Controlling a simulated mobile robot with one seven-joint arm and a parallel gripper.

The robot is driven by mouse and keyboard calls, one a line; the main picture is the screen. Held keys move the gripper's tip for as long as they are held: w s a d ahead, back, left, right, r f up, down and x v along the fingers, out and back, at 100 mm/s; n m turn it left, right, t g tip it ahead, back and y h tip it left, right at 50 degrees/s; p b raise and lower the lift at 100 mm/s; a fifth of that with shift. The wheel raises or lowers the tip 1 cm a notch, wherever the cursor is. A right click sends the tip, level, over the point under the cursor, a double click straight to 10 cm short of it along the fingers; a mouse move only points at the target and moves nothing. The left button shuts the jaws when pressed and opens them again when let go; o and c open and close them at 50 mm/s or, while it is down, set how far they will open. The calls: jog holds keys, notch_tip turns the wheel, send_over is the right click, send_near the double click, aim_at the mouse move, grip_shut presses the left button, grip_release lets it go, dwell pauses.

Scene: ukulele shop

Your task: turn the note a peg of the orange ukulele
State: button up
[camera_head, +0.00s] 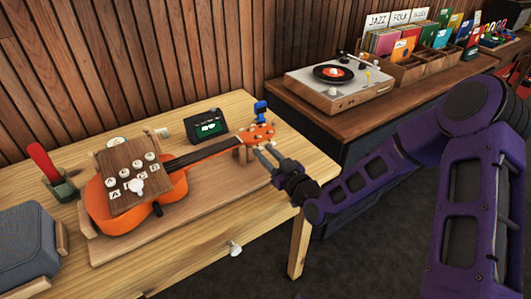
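The orange ukulele (172,188) lies on its back on a wooden stand on the table, its neck pointing right and away. Its orange headstock (256,133) rests at the right end, with small pale pegs along its edges. Which peg is the A peg cannot be told at this size. My gripper (262,149) is just in front of and below the headstock, its two grey fingers apart, pointing up-left toward the near-side pegs. Nothing shows between the fingers. Whether a fingertip touches a peg cannot be told.
A wooden board with pale knobs and letters (124,172) covers part of the ukulele's body. A dark tuner with a green display (208,125) stands behind the neck, and a blue clip (261,111) stands beyond the headstock. A grey speaker (24,244) is front left.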

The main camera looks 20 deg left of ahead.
grip_shut()
dwell(0.5)
jog(key=shift+w+f+m+b, duration=0.1)
jog(key=shift+m+b, duration=0.5)
jog(key=shift+m, duration=2.2)
grip_release()
